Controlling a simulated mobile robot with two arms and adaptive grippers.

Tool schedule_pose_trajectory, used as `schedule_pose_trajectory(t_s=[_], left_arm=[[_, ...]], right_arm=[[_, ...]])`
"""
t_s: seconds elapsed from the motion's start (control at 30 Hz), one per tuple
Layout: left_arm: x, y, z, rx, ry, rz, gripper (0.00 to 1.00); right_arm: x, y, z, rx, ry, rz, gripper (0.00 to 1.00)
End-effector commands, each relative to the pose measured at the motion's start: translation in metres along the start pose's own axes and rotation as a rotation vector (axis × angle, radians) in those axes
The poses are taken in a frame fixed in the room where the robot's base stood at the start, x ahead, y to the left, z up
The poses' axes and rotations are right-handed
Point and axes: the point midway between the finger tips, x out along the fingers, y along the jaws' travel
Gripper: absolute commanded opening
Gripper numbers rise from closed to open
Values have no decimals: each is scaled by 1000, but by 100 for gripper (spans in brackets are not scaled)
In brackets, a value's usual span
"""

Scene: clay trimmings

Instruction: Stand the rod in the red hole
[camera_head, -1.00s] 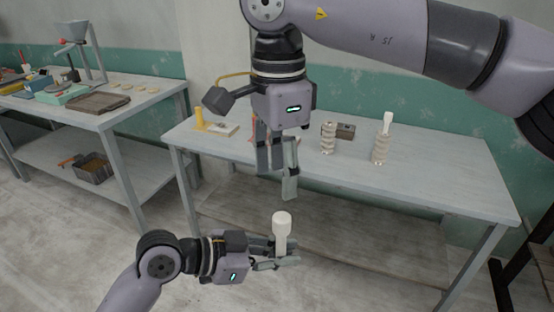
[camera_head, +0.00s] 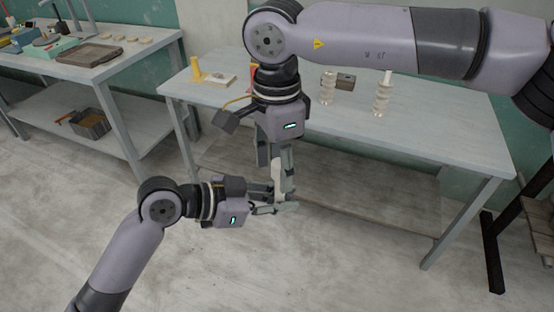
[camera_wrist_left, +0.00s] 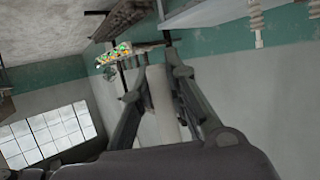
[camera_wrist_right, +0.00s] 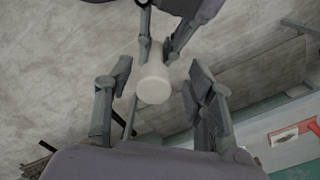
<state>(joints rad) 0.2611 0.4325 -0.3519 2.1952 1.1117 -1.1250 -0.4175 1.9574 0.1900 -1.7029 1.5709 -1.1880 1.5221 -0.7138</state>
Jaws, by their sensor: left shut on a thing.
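My left gripper (camera_head: 272,200) is shut on the white rod (camera_head: 279,182) and holds it upright in front of the table. The rod also shows between the left fingers in the left wrist view (camera_wrist_left: 160,100). My right gripper (camera_head: 277,165) hangs just above, pointing down. In the right wrist view the rod's round head (camera_wrist_right: 153,85) lies between the right fingers (camera_wrist_right: 155,92), which stand apart with gaps on both sides.
A second table (camera_head: 120,62) with trays stands at the left.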

Motion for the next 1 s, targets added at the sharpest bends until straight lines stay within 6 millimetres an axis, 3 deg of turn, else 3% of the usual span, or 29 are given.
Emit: schedule_pose_trajectory(t_s=[0.77, 0.8, 1.0], left_arm=[[0, 2, -1, 3, 2, 6, 0], [0, 3, -1, 3, 2, 7, 15], [0, 3, -1, 1, 2, 7, 28]], right_arm=[[-1, -2, 0, 1, -1, -6, 0], [-1, -2, 0, 1, -1, -6, 0], [-1, -2, 0, 1, -1, -6, 0]])
